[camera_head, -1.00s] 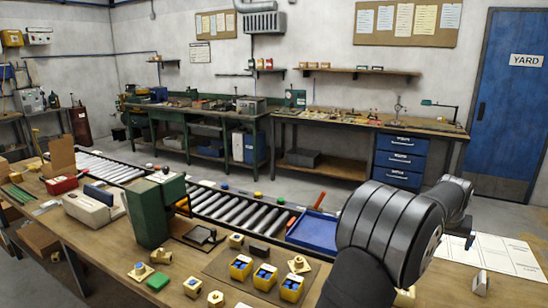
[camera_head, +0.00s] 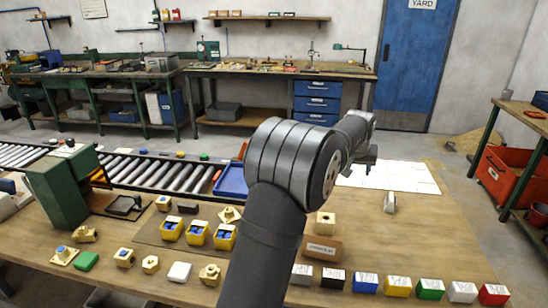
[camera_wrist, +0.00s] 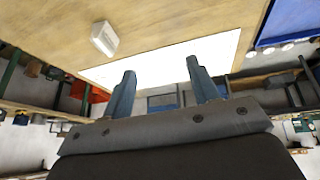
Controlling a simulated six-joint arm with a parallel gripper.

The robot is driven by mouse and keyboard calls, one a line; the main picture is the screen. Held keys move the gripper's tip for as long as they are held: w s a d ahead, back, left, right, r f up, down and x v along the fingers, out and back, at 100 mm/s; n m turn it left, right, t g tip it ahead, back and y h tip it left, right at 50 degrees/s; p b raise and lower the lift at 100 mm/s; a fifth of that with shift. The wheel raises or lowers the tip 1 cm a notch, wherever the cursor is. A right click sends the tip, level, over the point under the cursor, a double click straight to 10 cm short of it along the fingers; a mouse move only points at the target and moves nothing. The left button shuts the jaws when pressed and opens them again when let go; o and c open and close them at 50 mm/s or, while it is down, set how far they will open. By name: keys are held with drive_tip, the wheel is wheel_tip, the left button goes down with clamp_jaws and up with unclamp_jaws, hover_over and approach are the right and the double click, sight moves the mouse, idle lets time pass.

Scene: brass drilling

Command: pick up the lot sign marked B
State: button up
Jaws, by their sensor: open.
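A small pale tent-shaped block (camera_head: 389,203) stands on the wooden bench right of my arm, at the near right of a white sheet (camera_head: 400,178). It looks like a sign, but I can read no letter on it. In the wrist view a whitish block (camera_wrist: 104,38), seemingly the same one, is on the wood left of and beyond my fingers. My gripper (camera_wrist: 160,70) is open and empty, apart from the block.
A row of coloured boxes (camera_head: 429,288) lines the front edge. Bare wood surrounds the tent-shaped block.

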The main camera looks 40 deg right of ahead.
drive_tip(key=y, duration=0.1)
hover_over(392, 197)
drive_tip(key=s+a, duration=0.4)
drive_tip(key=shift+m, duration=0.4)
drive_tip(key=x, duration=1.1)
drive_tip(key=shift+w+a, duration=0.15)
drive_tip(key=shift+w, duration=0.05)
drive_tip(key=shift+a+x, duration=0.15)
drive_tip(key=shift+x, duration=1.1)
drive_tip(key=shift+a+x, duration=0.2)
drive_tip(key=shift+x, duration=1.1)
drive_tip(key=shift+w, duration=0.1)
drive_tip(key=c, duration=1.1)
